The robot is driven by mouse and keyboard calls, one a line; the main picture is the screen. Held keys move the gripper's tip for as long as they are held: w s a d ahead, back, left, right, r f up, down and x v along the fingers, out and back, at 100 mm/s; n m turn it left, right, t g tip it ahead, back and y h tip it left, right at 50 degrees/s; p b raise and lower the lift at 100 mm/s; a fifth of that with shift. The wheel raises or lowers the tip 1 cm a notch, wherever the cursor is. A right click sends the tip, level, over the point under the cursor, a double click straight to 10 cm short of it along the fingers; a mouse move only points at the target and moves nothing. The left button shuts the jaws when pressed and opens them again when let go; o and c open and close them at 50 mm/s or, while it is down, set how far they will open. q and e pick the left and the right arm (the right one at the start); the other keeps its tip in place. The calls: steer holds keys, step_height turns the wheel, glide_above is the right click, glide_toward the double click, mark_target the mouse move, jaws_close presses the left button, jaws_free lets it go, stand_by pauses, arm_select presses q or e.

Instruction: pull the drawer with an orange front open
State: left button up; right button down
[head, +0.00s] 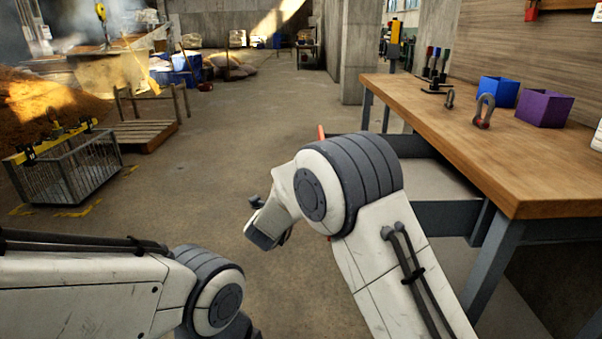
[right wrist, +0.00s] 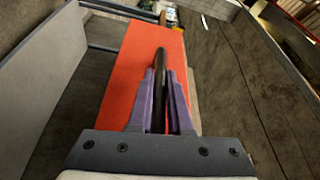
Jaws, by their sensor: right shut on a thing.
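The drawer's orange front (right wrist: 120,85) fills the middle of the right wrist view. A dark bar handle (right wrist: 160,62) runs along it. My right gripper (right wrist: 160,95) has its purple fingers shut on this handle. In the head view only a thin orange edge of the front (head: 321,132) shows, left of the workbench edge; my right arm hides the rest, and the gripper fingers are hidden too. The front appears to stand out from the bench, with a grey side wall running back from it. My left arm is at the lower left; its gripper is out of frame.
The wooden workbench (head: 455,125) stands at the right, with a blue bin (head: 499,91), a purple bin (head: 543,108) and shackles (head: 484,110) on top. A wire basket (head: 70,170) and a wooden pallet (head: 145,134) are at the left. The middle floor is clear.

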steer(key=shift+w, duration=0.15)
steer(key=c, duration=0.8)
jaws_free()
steer(key=shift+c, duration=0.2)
steer(key=p+v, duration=0.1)
steer(key=v, duration=0.9)
steer(key=shift+s+a, duration=0.2)
